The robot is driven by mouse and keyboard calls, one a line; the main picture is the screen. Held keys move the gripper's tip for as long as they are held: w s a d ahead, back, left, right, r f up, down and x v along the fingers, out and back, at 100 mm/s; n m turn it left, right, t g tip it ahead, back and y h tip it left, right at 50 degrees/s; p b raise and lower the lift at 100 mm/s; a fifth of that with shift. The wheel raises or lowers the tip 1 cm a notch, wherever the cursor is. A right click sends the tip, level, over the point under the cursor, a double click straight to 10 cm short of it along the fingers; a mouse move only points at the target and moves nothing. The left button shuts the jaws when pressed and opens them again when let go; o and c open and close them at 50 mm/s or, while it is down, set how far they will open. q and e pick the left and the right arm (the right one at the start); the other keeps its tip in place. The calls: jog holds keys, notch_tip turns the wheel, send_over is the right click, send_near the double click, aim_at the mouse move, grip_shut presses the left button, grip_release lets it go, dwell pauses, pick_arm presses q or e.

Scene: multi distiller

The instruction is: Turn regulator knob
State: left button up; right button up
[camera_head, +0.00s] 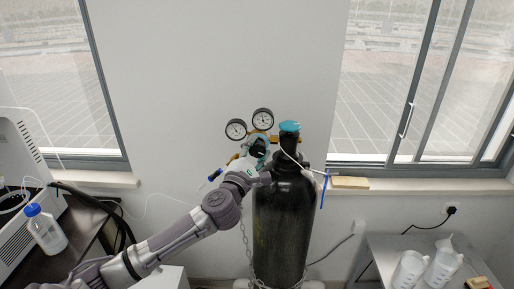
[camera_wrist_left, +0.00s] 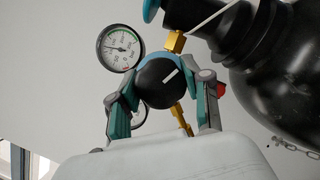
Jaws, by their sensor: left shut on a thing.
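The black regulator knob (camera_wrist_left: 161,83) with a white mark shows in the left wrist view, in front of the brass regulator (camera_wrist_left: 175,42). My left gripper (camera_wrist_left: 163,92) has a finger on each side of the knob and is shut on it. In the head view my left gripper (camera_head: 256,156) is at the regulator, beside the upper part of the black gas cylinder (camera_head: 284,215), and the knob is mostly hidden by it. Two round gauges sit above, one left (camera_head: 236,129) and one right (camera_head: 263,119). My right gripper is in neither view.
The cylinder has a teal valve cap (camera_head: 290,127) and a chain (camera_head: 247,240) around it. A blue-capped bottle (camera_head: 45,230) stands on the dark bench at left. White containers (camera_head: 442,268) stand on a grey table at right. Windows flank the wall.

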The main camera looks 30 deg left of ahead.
pick_arm(q)
jog(key=shift+m+g+h, duration=0.4)
jog(key=shift+m+g, duration=0.1)
jog(key=shift+m, duration=1.3)
